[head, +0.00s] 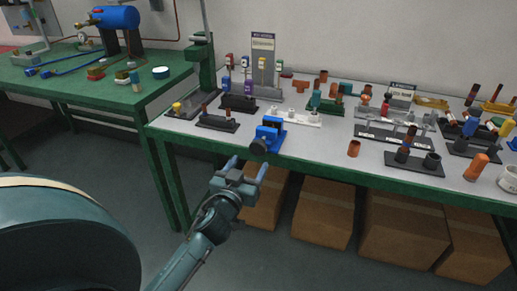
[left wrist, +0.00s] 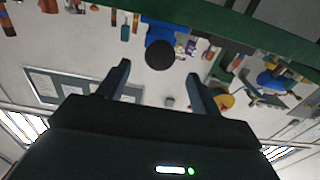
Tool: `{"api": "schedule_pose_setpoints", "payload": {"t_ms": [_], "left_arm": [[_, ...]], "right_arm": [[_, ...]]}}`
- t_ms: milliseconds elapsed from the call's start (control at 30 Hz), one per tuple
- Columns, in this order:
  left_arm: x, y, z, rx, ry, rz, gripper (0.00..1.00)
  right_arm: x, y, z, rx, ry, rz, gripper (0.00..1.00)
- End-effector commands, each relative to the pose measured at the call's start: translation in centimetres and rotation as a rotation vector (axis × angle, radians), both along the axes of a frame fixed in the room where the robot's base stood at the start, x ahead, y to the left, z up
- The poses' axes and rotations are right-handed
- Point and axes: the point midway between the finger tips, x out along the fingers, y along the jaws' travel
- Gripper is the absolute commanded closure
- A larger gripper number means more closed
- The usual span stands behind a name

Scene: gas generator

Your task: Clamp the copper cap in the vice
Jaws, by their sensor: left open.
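A small copper cap (head: 354,148), cup-shaped, stands on the table near its front edge, right of the vice and apart from it. The blue vice (head: 268,135) with a dark round front end sits at the front edge of the table; it also shows in the left wrist view (left wrist: 160,42). I see no cap in its jaws, though their gap is hard to make out. My left gripper (head: 247,168) is open and empty, in front of the table edge and a little below the vice. In the left wrist view the vice shows between its fingers (left wrist: 159,85). My right gripper is not in view.
The grey table (head: 330,142) with a green frame holds several racks and fittings behind the vice. A black stand (head: 415,163) with copper parts and a mug (head: 509,178) are at the right. Cardboard boxes (head: 325,212) stand underneath. A green bench (head: 100,110) is at the left.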

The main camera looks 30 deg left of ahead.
Motion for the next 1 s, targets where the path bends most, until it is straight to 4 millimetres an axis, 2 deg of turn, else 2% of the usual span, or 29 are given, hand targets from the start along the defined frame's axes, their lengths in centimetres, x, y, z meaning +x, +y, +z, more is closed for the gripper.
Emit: {"api": "schedule_pose_setpoints", "payload": {"t_ms": [33,200,400,567,833,1000], "left_arm": [[1.3,0.4,0.2,0.005,-0.002,0.001,0.35],[4.6,1.2,0.1,0.001,-0.002,0.001,0.35],[7.2,1.8,0.0,0.001,0.0,0.001,0.35],[8.1,2.0,0.0,0.0,0.0,0.001,0.35],[8.1,2.0,0.0,0.0,0.0,0.001,0.35],[8.1,2.0,0.0,0.0,0.001,0.001,0.49]], "right_arm": [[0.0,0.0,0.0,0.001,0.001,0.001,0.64],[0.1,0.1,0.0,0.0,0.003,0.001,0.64],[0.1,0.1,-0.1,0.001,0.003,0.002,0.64],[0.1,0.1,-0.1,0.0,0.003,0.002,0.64],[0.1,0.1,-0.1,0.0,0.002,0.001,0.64],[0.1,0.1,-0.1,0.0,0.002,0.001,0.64]]}}
